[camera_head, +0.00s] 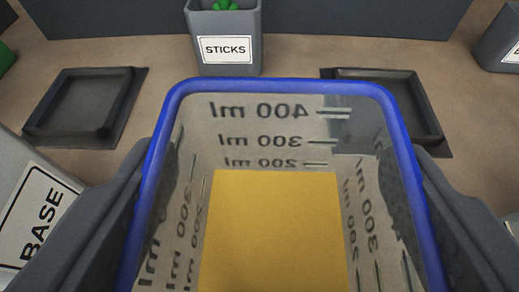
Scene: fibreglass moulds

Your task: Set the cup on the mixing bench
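A clear square cup with a blue rim (275,85) fills the middle of the view, seen from above and behind. Its walls carry measuring marks up to 400 ml, and yellow-orange material (272,235) lies inside it. My gripper (285,190) has one dark finger against each side of the cup and is shut on it. The cup is upright or nearly so. The mixing bench (160,155) appears to be the brown surface beyond and below. The cup's underside is hidden, so I cannot tell whether it touches the surface.
A grey holder labelled STICKS (225,50) with green contents stands behind the cup. Shallow dark square trays lie at left (90,105) and right (420,125), the right one partly hidden. A container labelled BASE (40,210) is close at left. A grey bin (502,40) stands at far right.

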